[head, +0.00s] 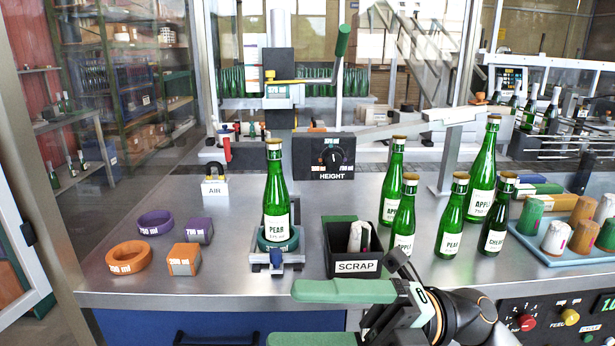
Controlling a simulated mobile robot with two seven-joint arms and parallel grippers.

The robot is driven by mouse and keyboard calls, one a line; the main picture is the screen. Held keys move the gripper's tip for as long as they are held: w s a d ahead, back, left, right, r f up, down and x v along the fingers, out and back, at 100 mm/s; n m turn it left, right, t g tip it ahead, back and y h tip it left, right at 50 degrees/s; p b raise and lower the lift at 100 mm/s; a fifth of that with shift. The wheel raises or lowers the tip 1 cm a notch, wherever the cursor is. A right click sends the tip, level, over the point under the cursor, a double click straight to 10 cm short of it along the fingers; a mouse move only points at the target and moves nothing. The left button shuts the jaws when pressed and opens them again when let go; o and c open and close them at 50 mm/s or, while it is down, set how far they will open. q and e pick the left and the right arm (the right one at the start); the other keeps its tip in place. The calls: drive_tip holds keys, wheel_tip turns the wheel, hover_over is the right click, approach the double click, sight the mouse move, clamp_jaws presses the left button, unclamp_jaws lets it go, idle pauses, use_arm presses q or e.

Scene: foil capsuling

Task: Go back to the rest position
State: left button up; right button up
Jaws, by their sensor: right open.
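My right gripper (283,315) is at the bottom centre, in front of the bench's front edge. Its two green-padded fingers point left and stand apart, with nothing between them. Its arm comes in from the lower right. My left gripper is not in view. A green bottle labelled PEAR (276,195) stands upright in the holder (278,256) at the bench's middle, apart from the gripper.
The black SCRAP bin (352,268) stands just behind my right gripper, with pale pieces inside. Several green bottles (452,218) stand to its right, beside a blue tray of capsules (560,257). Orange and purple rings (155,222) lie left. The bench's front left strip is clear.

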drive_tip(key=w+d+f+m+t+y, duration=0.1)
drive_tip(key=w+d+m+t+y, duration=0.25)
drive_tip(key=w+m+t, duration=0.45)
drive_tip(key=w+d+f+m+t+h+p, duration=0.15)
drive_tip(key=d+f+m+t+h, duration=0.25)
drive_tip(key=f+m+t+h, duration=0.55)
drive_tip(key=w+d+f+m+t+h+p, duration=0.1)
drive_tip(key=w+d+f+m+t+h, duration=0.4)
drive_tip(key=f+m, duration=0.75)
drive_tip(key=s+d+f+m+g+h, duration=0.2)
drive_tip(key=s+f+m+g+h, duration=0.1)
drive_tip(key=s+f, duration=0.7)
drive_tip(key=s+d+f+m+g+h, duration=0.2)
drive_tip(key=s+f+m+g+h, duration=0.2)
drive_tip(key=s+f, duration=0.6)
wheel_tip(320, 180, down, 3)
drive_tip(key=shift+r+m+g+p, duration=0.2)
drive_tip(key=shift+m+g+p, duration=0.3)
drive_tip(key=shift+m, duration=0.7)
drive_tip(key=shift+d, duration=0.15)
